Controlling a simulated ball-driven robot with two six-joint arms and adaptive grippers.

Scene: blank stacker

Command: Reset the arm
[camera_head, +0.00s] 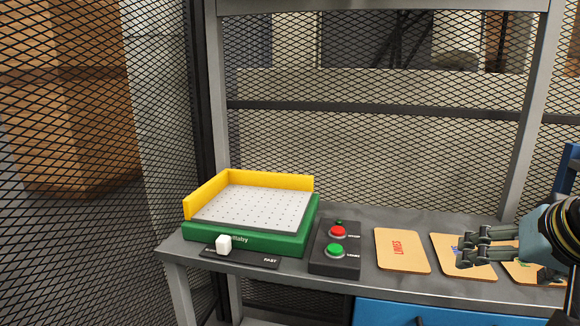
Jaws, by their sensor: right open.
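My right gripper (470,255) comes in from the right edge of the head view. It is open, with nothing seen between its fingers. It is over or just above the right-hand cards on the grey table (380,278) and hides parts of them. I cannot tell its exact height above them. My left gripper is not in view.
A green machine (252,239) with a perforated grey plate and yellow walls stands at the left. In front is a slider with a white knob (223,244). A black box holds red (339,231) and green (336,250) buttons. Tan cards (402,251) lie right. Mesh fencing (380,150) closes the back.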

